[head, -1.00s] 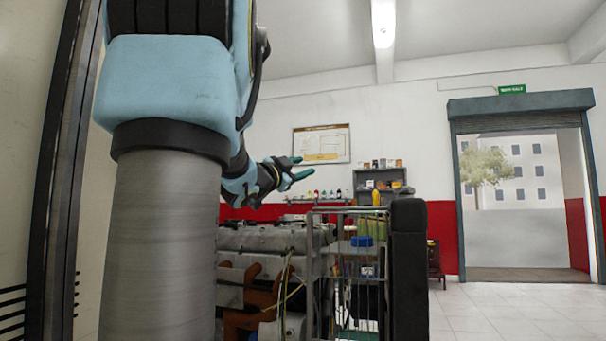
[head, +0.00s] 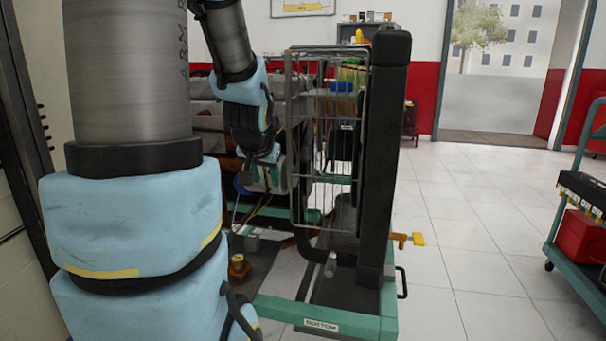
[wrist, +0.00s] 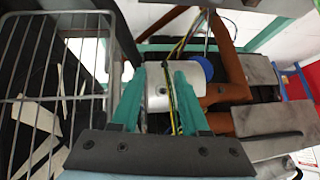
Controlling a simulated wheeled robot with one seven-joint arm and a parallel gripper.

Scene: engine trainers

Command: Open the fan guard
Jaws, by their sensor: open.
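The fan guard (head: 298,140) is an upright grey wire grid panel beside the tall black post of the engine trainer, in the middle of the head view. In the wrist view the guard's wire bars (wrist: 58,98) fill the left side. My gripper (head: 266,158) is low beside the guard's left edge, on the engine side. In the wrist view its two teal fingers (wrist: 158,84) are spread apart, with no guard bar between them. A silver cylinder and cables show beyond them. I cannot tell whether the guard is ajar.
The tall black post (head: 385,150) stands right of the guard on a green base frame (head: 325,318). A yellow-tipped handle (head: 417,240) sticks out on the right. Brown pipes (wrist: 228,85) lie right of the fingers. A cart (head: 578,245) with a red box is far right; tiled floor between is clear.

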